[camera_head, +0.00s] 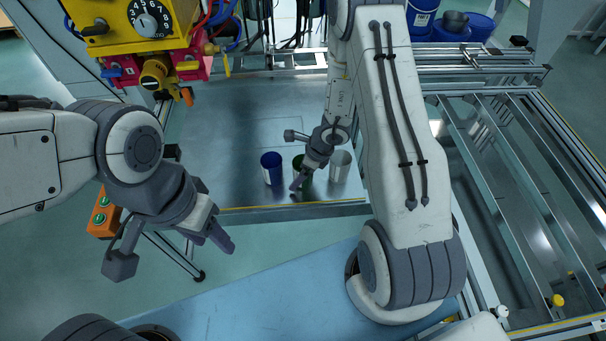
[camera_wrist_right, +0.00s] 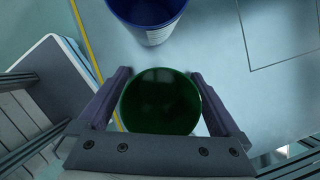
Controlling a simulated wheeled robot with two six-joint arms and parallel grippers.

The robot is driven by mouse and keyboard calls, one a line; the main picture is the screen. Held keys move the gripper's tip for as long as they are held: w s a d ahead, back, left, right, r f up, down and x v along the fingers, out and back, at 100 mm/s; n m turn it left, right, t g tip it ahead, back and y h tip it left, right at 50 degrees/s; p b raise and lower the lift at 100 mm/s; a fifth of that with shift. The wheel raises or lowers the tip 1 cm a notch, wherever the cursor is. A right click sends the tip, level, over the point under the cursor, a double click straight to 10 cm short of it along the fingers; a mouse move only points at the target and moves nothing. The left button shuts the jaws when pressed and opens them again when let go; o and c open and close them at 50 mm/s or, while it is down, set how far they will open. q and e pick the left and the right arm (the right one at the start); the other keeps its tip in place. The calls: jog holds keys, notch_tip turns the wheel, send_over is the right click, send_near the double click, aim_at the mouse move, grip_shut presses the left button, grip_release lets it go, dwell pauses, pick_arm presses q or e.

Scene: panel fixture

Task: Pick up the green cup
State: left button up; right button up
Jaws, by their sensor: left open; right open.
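The green cup (camera_wrist_right: 160,101) is between the two open fingers of my right gripper (camera_wrist_right: 161,100) in the right wrist view, seen from above. Small gaps show beside the cup, and I cannot tell if a finger touches it. In the head view the green cup (camera_head: 306,187) is partly hidden behind my right gripper (camera_head: 298,184). It stands on the table between a blue cup (camera_head: 272,168) and a white cup (camera_head: 340,165). My left gripper (camera_head: 222,240) is open and empty, in front of the table at the left, well away from the cups.
The blue cup also shows close by in the right wrist view (camera_wrist_right: 148,14). The grey table (camera_head: 225,140) is clear behind and left of the cups. A yellow and red panel (camera_head: 150,45) with a dial hangs at the back left. A metal frame (camera_head: 500,160) stands at the right.

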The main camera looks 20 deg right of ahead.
jog(key=shift+c, duration=0.3)
jog(key=c, duration=1.3)
jog(key=shift+o, duration=0.2)
